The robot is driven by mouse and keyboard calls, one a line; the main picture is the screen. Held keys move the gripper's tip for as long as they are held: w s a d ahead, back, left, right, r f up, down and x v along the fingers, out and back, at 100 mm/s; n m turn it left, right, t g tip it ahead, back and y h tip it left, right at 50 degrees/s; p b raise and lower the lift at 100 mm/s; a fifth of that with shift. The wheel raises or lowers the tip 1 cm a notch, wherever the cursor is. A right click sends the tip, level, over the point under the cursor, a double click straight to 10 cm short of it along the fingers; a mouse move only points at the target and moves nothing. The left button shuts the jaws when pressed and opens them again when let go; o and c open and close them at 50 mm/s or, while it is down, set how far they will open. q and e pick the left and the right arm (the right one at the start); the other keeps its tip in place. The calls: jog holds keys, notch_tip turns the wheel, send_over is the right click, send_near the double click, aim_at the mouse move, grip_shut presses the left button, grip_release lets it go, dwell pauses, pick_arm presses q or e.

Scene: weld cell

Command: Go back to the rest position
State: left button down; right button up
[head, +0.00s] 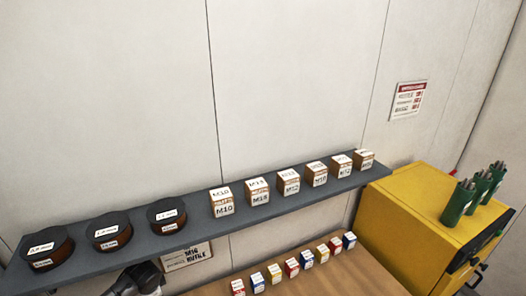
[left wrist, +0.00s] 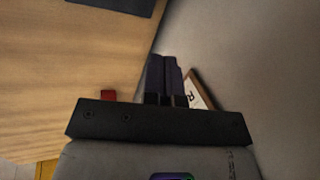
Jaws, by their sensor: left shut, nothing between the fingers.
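My left gripper (left wrist: 165,62) shows in the left wrist view with its two dark fingers together and nothing between them. Its fingers point along the pale wall, beside the wooden bench top (left wrist: 60,60). In the head view only a grey and black part of my left arm shows at the bottom edge, below the shelf, and the fingers cannot be made out there. My right gripper is in neither view.
A grey shelf (head: 190,240) carries dark round spools and several labelled boxes. Small coloured boxes (head: 291,267) stand on the bench below. A label plate (head: 187,257) is under the shelf. A yellow machine (head: 405,230) with green cylinders (head: 458,203) stands right.

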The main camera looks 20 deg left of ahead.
pick_arm(q)
jog(key=w+d+r+n+t, duration=0.1)
jog(key=w+d+r+t, duration=0.15)
jog(key=d+r, duration=0.5)
jog(key=s+d+r+n+t+p, duration=0.1)
jog(key=s+d+r+t+p, duration=0.2)
jog(key=d, duration=0.4)
jog(key=s+d+r+t+p, duration=0.1)
jog(key=s+d+r, duration=0.2)
jog(key=s+d, duration=0.3)
jog(key=s+d+f+n+g+h+p, duration=0.1)
jog(key=s+d, duration=0.3)
jog(key=s, duration=0.5)
jog(key=s+d+f+n+g+h+p, duration=0.1)
jog(key=s+d+f+g+h+p, duration=0.1)
jog(key=s, duration=0.8)
jog(key=shift+s+d+f+n+g+p, duration=0.35)
jog(key=shift+d+f+g+p, duration=0.45)
jog(key=shift+d, duration=0.35)
